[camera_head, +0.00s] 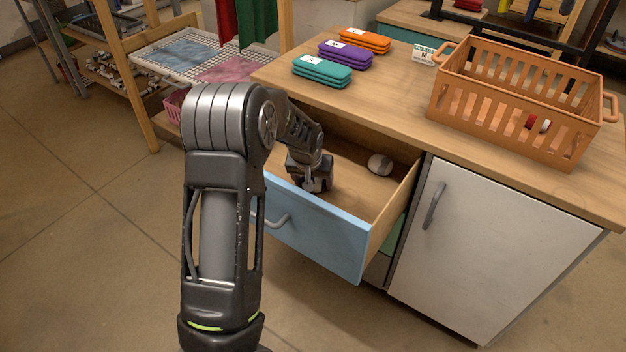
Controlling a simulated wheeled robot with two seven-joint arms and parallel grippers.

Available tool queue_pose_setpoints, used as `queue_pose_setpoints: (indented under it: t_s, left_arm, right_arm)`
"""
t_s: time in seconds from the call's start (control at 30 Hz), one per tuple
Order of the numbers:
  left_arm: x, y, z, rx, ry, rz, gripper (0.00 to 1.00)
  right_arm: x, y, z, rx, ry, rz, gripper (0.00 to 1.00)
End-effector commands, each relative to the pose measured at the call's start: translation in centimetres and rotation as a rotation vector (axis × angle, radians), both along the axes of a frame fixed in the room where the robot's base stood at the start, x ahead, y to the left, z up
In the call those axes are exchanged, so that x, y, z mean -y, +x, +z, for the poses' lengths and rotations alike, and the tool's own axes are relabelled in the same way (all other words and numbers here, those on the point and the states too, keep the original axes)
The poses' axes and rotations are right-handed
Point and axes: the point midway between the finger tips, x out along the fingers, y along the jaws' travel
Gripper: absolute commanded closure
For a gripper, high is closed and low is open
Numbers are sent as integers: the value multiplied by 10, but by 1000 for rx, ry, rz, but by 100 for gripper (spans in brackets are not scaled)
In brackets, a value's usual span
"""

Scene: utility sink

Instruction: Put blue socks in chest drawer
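The chest drawer (318,234) with a light blue front is pulled open below the wooden counter. My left gripper (318,186) reaches down into the left part of the open drawer. Its fingers are small and partly hidden, so I cannot tell whether they are open or shut or hold something. A whitish rounded bundle with dark marks (379,164) lies in the back right of the drawer; I cannot tell whether it is a sock. No clearly blue socks show. My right gripper is not in view.
An orange slatted basket (515,112) stands on the counter (400,95) at the right, with something red and white inside. Teal (321,71), purple (345,55) and orange (364,41) folded stacks lie along the counter. A white cabinet door (465,255) is shut. A drying rack (190,55) stands at the left.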

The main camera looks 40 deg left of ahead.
Motion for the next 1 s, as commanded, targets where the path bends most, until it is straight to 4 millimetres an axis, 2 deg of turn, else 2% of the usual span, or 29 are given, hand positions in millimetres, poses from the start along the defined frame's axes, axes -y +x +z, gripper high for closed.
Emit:
queue_pose_setpoints:
  t_s: [0.17, 0.4, 0.57, 0.77, 1.0]
  left_arm:
    - [0, 0, 0, 0, 0, 0, 14]
    - [0, 0, 1, 0, 0, 0, 14]
    - [1, -1, 10, 2, 0, 0, 14]
    - [6, -11, 40, 4, -1, 0, 14]
    - [14, -29, 87, 5, -1, -2, 14]
  right_arm:
    - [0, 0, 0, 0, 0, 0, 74]
    - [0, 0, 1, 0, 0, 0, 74]
    - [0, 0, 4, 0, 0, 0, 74]
    - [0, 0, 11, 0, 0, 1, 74]
    - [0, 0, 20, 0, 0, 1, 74]
